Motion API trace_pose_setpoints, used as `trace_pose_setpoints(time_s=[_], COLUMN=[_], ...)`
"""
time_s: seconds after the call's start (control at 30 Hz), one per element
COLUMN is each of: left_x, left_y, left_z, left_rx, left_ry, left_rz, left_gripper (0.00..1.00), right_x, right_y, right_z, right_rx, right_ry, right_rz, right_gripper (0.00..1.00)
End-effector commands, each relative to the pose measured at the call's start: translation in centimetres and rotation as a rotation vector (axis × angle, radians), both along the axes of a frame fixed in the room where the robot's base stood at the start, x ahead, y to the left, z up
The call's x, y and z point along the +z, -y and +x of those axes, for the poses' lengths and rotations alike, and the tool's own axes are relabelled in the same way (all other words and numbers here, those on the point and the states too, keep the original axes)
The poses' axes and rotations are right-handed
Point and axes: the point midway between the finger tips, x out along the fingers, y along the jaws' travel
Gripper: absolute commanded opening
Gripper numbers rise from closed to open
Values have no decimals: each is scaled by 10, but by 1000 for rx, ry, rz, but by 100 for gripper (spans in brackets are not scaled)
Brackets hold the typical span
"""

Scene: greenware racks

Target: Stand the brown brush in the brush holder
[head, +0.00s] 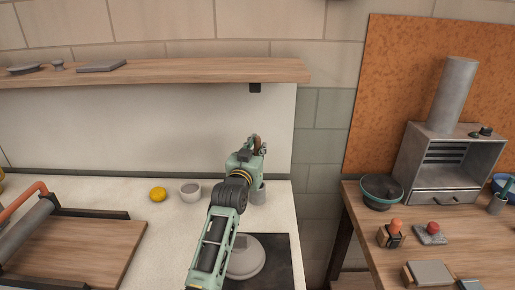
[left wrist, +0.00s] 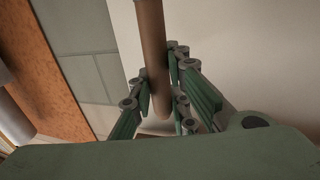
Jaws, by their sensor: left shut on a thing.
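My left gripper (head: 258,146) is shut on the brown brush (left wrist: 153,45), whose handle runs between the fingers in the left wrist view. In the head view only a small brown part of it (head: 258,143) shows at the fingers. A grey cup (head: 259,194), which looks like the brush holder, stands on the pale counter just below the gripper, partly hidden by my arm. The brush's lower end is hidden in the head view, and I cannot tell whether it is inside the cup. My right gripper is not in view.
A small bowl (head: 190,191) and a yellow ball-like thing (head: 158,194) stand left of the cup. A pale disc (head: 246,258) lies on a dark board in front. A wooden shelf (head: 190,70) hangs above. A wooden table (head: 355,207) stands to the right, past a gap.

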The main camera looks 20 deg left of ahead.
Motion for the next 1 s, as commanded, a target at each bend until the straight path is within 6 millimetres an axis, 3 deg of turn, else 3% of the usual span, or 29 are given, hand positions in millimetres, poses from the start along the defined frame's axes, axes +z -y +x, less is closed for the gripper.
trace_pose_setpoints(time_s=[0.5,0.9,0.93,1.0], left_x=[-42,-46,-46,-46], left_y=[0,0,0,0], left_z=[0,0,0,0], left_rx=[0,0,0,0], left_ry=[-1,0,0,0], left_rz=[1,1,1,1], left_gripper=[0,0,16,23], right_x=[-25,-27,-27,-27], right_y=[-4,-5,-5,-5], right_z=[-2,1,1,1], right_rx=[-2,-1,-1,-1], right_ry=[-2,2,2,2], right_rz=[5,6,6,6], right_gripper=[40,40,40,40])
